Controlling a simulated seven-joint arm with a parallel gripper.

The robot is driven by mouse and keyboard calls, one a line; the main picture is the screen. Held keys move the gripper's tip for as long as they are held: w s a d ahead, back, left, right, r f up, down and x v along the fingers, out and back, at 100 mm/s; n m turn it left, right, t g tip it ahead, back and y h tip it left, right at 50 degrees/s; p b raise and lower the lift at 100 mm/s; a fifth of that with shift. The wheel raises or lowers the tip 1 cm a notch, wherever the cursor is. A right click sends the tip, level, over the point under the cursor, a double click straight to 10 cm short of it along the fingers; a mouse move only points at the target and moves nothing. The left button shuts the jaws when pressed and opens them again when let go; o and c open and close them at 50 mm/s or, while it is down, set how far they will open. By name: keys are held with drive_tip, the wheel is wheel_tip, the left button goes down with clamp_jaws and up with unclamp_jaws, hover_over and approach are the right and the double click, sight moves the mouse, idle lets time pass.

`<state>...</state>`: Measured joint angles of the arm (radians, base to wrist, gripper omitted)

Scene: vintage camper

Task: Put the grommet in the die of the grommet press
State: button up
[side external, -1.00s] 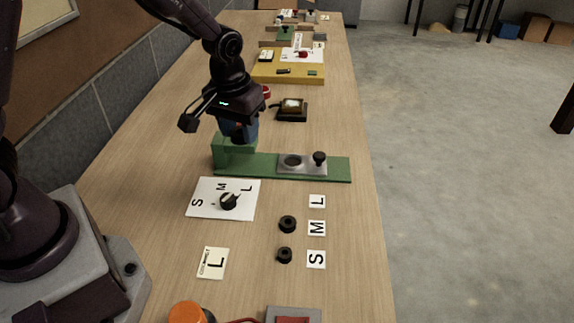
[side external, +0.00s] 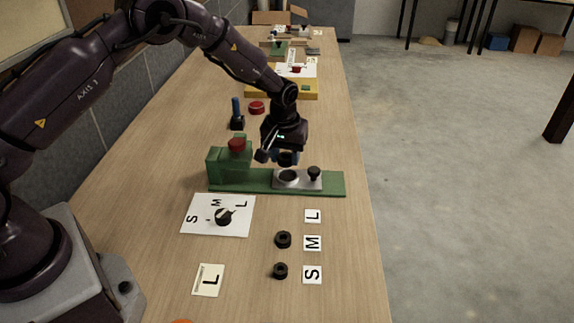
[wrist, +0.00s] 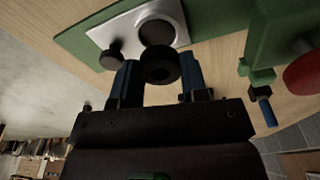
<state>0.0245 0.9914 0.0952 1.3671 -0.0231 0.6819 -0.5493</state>
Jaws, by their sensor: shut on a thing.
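My gripper (side external: 287,160) is shut on a black ring-shaped grommet, just above the silver plate of the green grommet press (side external: 330,185). In the wrist view, the grommet (wrist: 158,66) sits between the two blue fingertips. The die (side external: 288,177) is the round recess in the silver plate; in the wrist view the recess (wrist: 157,32) shows just beyond the grommet, partly overlapped by it. The grommet looks raised and apart from the die. A black knob (side external: 314,173) stands on the plate to the right of the die. The press's green block with a red knob (side external: 237,145) is at the left.
Two black grommets lie in front, beside the M card (side external: 312,243) and S card (side external: 312,274). A blue-handled tool (side external: 237,113) stands behind the press. The table's right edge is close.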

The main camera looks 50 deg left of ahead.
sight(286, 157)
drive_tip(key=shift+w+f, duration=0.15)
drive_tip(key=shift+f, duration=0.8)
drive_tip(key=shift+w+f, duration=0.1)
drive_tip(key=shift+f, duration=0.8)
drive_tip(key=shift+f, duration=0.15)
